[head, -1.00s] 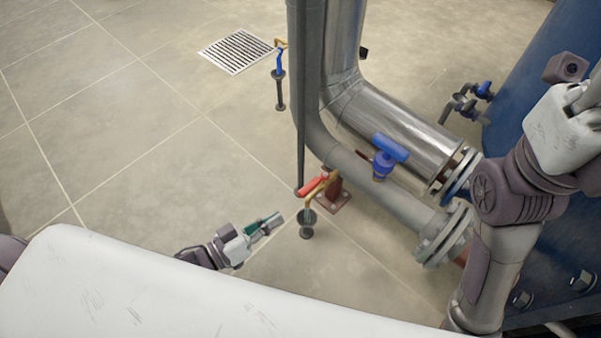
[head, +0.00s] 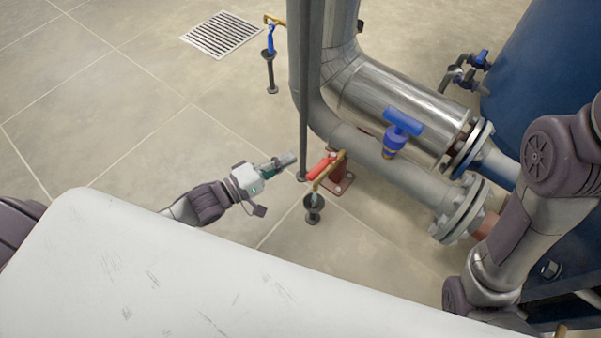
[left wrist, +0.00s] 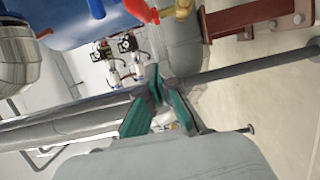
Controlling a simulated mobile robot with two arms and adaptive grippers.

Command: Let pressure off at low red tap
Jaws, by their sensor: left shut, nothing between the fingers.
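The low red tap (head: 320,169) has a red lever on a brass body (head: 333,170), above a small dark drain funnel (head: 313,203) near the floor. In the left wrist view the red lever (left wrist: 142,11) and its brass part show at the top edge. My left gripper (head: 285,160) is shut and empty, just left of the red lever and apart from it in the head view. Its green fingers (left wrist: 158,88) meet in the left wrist view, below the lever. My right arm is at the right, but its gripper is out of view.
A thin grey upright pipe (head: 303,100) stands close beyond my left gripper. A blue-handled valve (head: 402,122) sits on the pipes to the right. A second, blue-levered drain tap (head: 271,40) and a floor grate (head: 222,34) are farther back. The floor at left is clear.

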